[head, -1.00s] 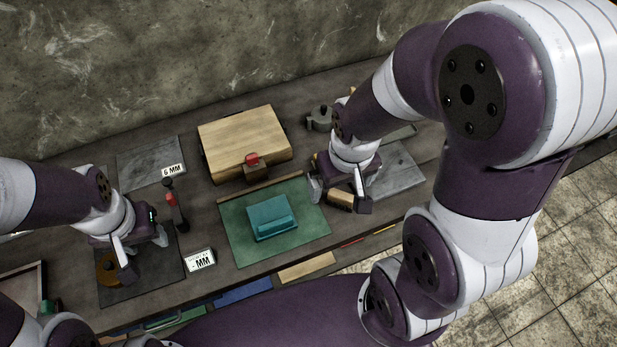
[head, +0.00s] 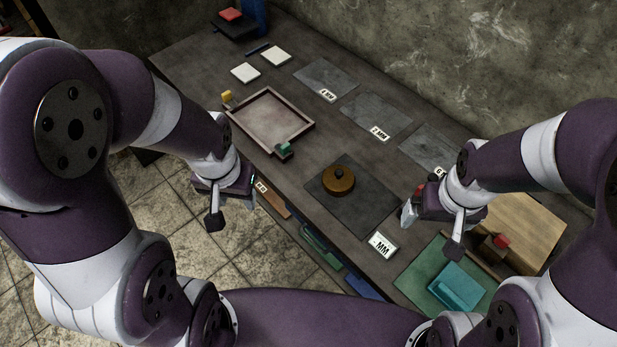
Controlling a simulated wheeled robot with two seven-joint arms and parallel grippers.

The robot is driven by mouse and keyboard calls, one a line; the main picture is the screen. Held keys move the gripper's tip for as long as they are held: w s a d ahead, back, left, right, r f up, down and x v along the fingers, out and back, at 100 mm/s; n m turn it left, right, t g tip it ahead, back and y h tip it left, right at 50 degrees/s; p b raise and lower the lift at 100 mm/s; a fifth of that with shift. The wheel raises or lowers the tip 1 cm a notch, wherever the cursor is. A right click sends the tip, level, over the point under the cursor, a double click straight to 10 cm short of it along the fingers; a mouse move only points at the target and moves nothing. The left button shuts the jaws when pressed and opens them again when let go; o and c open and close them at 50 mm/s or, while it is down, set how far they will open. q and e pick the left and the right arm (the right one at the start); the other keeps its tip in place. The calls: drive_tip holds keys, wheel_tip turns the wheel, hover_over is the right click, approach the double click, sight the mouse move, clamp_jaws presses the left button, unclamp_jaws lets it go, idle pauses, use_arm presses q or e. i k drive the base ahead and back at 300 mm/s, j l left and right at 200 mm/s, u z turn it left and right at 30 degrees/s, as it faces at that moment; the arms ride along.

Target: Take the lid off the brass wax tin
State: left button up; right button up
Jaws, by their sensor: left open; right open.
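The brass wax tin (head: 338,184) is round, brown-gold, with a small knob on top of its lid. It sits upright on a dark square mat (head: 364,209) near the middle of the bench, and the lid appears to be on. My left gripper (head: 232,212) is open and empty, to the left of the tin, past the bench's front edge. My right gripper (head: 430,230) is open, to the right of the tin, near the wooden box. Neither gripper touches the tin.
A shallow tray (head: 268,122) stands left of the tin, with a green-topped item (head: 284,149) at its corner. Grey slabs (head: 376,117) with labels lie behind. A teal block (head: 457,286) rests on a green mat (head: 421,271), beside a wooden box (head: 524,222).

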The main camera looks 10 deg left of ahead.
sight(337, 179)
drive_tip(key=z, duration=0.35)
drive_tip(key=i+j+z, duration=0.2)
drive_tip(key=j+z, duration=0.15)
drive_tip(key=j, duration=0.25)
drive_tip(key=i+j+z, duration=0.1)
drive_tip(key=j+z, duration=0.3)
drive_tip(key=j, duration=0.2)
drive_tip(key=j+z, duration=0.35)
drive_tip(key=j, duration=1.3)
